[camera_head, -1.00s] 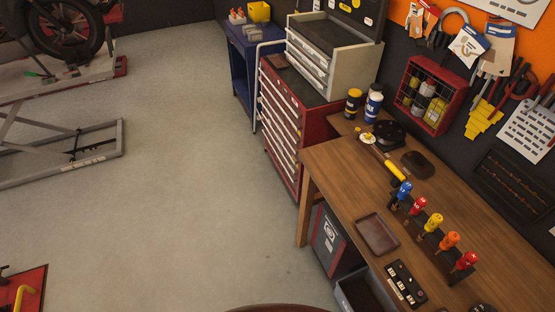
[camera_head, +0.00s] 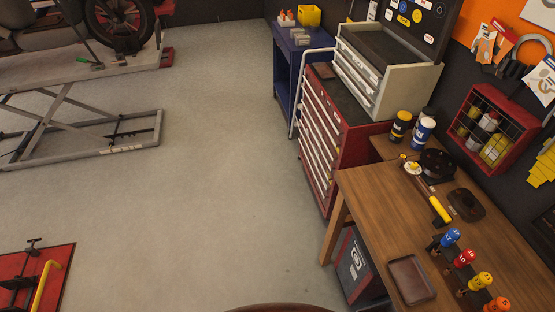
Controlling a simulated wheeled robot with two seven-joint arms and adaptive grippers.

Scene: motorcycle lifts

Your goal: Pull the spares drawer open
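A red tool cabinet (camera_head: 353,143) with a column of shut drawers (camera_head: 318,137) stands to the right of centre. On top of it sits a grey chest (camera_head: 405,80) with several shallow drawers (camera_head: 357,67), also shut. I cannot tell which drawer is the spares drawer, as no label is readable. A dark box with a red edge (camera_head: 353,262) is under the wooden workbench. Neither of my grippers is in view.
The workbench (camera_head: 385,205) at right holds a tray (camera_head: 410,279), colored-handled tools and bottles (camera_head: 422,133). A blue cart (camera_head: 288,70) stands behind the cabinet. A lift (camera_head: 140,132) is at left, a red platform (camera_head: 62,262) at lower left. The floor (camera_head: 210,180) between is clear.

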